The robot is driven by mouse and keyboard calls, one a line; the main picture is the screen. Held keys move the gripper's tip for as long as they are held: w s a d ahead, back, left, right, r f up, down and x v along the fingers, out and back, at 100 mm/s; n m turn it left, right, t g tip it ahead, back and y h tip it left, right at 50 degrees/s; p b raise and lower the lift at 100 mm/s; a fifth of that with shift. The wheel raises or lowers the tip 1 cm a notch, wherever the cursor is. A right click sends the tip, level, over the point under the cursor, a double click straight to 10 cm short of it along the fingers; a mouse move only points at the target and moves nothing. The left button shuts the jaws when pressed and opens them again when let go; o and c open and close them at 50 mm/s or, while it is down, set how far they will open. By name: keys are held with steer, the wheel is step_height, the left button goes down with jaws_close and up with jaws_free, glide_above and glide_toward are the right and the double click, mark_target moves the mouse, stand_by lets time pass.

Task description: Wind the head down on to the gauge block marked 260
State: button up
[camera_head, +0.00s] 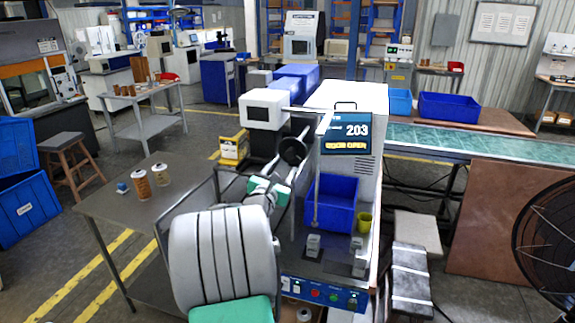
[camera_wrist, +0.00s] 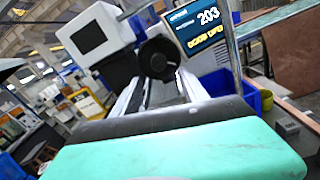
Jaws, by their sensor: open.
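A machine (camera_head: 345,95) with a pale housing carries a display (camera_head: 346,134) reading 203 and "DOOR OPEN"; the display also shows in the wrist view (camera_wrist: 200,28). A black round handwheel (camera_head: 293,151) is on the machine's left side and sits ahead of my gripper in the wrist view (camera_wrist: 158,58). My gripper (camera_wrist: 162,90) is open, its two pale fingers pointing towards the wheel; I cannot tell whether they touch it. Small grey blocks (camera_head: 314,243) stand on the machine's bed, more at its right (camera_head: 358,262). Their markings are unreadable. I cannot make out the head clearly.
A blue bin (camera_head: 331,203) and a yellow cup (camera_head: 364,222) stand inside the machine. A control panel (camera_head: 325,293) runs along its front. A black fan (camera_head: 552,230) is at right.

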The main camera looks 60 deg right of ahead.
mark_target(289, 156)
steer(key=d+p, duration=0.1)
steer(key=d, duration=0.2)
steer(key=w+d+p, duration=0.1)
steer(key=d, duration=0.3)
steer(key=shift+w+d+r, duration=0.1)
steer(key=shift+w+d, duration=0.05)
steer(key=shift+w, duration=0.05)
steer(key=shift+c, duration=0.4)
jaws_close()
